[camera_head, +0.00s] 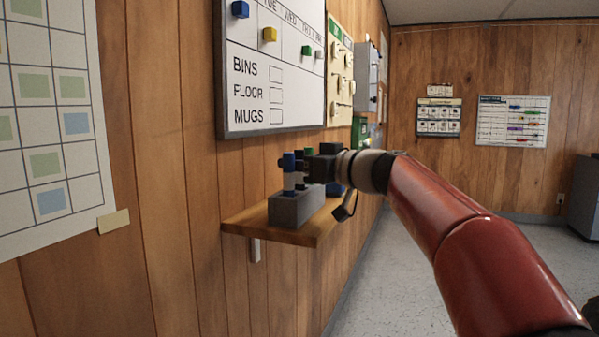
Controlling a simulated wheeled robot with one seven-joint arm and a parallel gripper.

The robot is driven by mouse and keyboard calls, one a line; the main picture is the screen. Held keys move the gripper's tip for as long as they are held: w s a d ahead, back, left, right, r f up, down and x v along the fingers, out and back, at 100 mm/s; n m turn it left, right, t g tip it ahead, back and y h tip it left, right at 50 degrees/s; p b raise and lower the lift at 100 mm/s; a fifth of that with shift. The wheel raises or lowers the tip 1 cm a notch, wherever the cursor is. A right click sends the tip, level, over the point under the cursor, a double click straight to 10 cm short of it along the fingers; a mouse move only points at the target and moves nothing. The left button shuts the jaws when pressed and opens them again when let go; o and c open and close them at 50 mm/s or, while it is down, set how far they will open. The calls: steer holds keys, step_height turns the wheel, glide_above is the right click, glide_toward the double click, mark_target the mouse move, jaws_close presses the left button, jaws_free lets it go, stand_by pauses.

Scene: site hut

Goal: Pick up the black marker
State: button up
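A grey holder block (293,209) stands on a small wooden wall shelf (262,226), with upright markers in it. The nearest marker has a blue cap (288,160) and a pale body. Just behind it a dark cap (298,154), possibly the black marker's, and a green cap (309,152) show close together. My gripper (313,168) is at the right side of the markers, very near them. Its dark fingers overlap the markers in this view, so I cannot tell whether it is open, shut or touching one. The black marker's body is hidden.
A whiteboard (268,50) with coloured magnets hangs on the wall above the shelf. A blue thing (336,189) is partly hidden behind my gripper. A dark flat thing (345,207) sticks out at the shelf's right edge. Open floor (400,290) lies to the right.

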jaws_close()
stand_by(0.3)
step_height(320, 180, up, 18)
steer(key=p, duration=0.6)
